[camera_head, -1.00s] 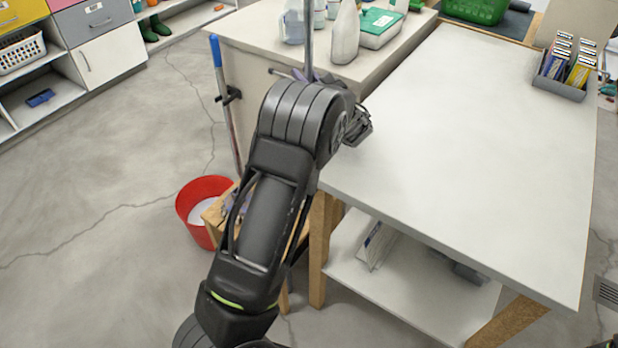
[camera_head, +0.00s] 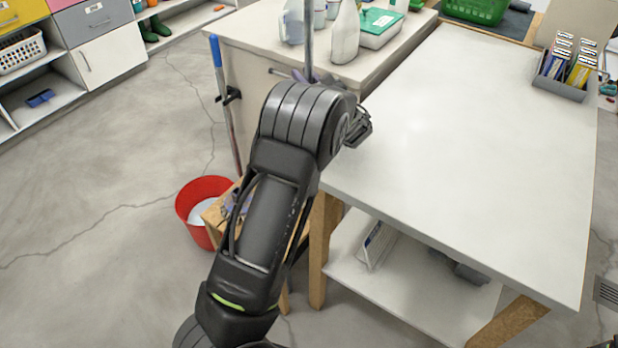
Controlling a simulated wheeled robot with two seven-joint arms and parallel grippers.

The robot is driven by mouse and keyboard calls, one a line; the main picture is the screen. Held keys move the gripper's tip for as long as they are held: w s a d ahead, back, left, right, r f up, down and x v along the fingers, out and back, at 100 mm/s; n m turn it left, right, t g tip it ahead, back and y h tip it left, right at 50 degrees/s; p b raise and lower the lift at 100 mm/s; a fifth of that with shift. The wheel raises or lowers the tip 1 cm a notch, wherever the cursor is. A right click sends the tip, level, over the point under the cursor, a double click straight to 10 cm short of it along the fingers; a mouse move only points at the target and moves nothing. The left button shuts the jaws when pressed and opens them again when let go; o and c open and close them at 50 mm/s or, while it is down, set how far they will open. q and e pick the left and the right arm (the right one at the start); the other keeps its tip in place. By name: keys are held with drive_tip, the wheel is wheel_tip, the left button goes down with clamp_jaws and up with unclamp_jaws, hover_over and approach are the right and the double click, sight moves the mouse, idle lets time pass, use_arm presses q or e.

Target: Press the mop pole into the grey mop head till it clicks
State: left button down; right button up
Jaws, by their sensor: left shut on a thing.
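My left arm reaches up the middle of the head view, and its wrist hides most of the left gripper (camera_head: 309,77). A thin grey upright pole (camera_head: 308,35) rises from behind the wrist, and the gripper is shut on it. The pole's top is cut off by the frame, and its lower end is hidden behind my arm. A greyish-purple item (camera_head: 232,203) lies on a low wooden stool (camera_head: 214,215), partly covered by my forearm. It may be the mop head, but I cannot tell.
A red bucket (camera_head: 190,215) stands on the floor left of the stool. A blue-tipped pole (camera_head: 222,90) is clipped to the side of a cabinet (camera_head: 255,45) with bottles on top. The white table (camera_head: 470,150) at right is mostly clear, with a box tray (camera_head: 558,88) at its far corner.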

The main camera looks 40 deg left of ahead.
use_arm(q)
drive_tip(key=shift+f, duration=0.1)
idle(0.8)
drive_tip(key=c, duration=1.2)
unclamp_jaws()
drive_tip(key=v, duration=0.8)
